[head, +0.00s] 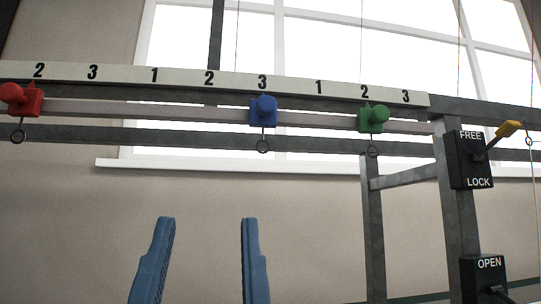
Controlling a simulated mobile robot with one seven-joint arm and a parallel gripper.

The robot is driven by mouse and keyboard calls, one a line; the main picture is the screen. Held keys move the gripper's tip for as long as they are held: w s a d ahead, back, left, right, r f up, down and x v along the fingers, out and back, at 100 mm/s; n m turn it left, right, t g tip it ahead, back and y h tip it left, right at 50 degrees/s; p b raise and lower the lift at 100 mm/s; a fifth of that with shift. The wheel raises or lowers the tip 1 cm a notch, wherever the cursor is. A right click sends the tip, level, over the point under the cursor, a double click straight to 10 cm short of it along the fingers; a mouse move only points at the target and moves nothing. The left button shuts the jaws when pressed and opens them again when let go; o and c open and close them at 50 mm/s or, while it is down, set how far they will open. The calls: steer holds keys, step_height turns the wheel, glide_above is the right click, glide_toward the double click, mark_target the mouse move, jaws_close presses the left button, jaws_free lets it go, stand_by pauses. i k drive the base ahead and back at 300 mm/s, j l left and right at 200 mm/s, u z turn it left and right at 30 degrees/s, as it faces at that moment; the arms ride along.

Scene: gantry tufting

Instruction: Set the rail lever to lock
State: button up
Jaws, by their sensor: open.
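The rail lever is a grey arm with a yellow tip (508,129) at the right of the head view. It comes out of a black box (468,160) marked FREE at the top and LOCK at the bottom. The lever points up and to the right, nearer the FREE label. My gripper (208,222) has two blue fingers, spread apart and empty, at the lower left of centre. It is well to the left of the lever and lower in the picture, touching nothing.
A red carriage (22,99), a blue carriage (263,109) and a green carriage (373,118) sit on the rail under a numbered strip (185,79). A grey post (372,230) stands between my gripper and the boxes. A second black box (484,275) marked OPEN is below.

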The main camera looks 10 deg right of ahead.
mark_target(509, 127)
steer(key=l+z, duration=0.3)
steer(key=z, duration=0.2)
steer(key=l+z, duration=0.3)
steer(key=z, duration=0.2)
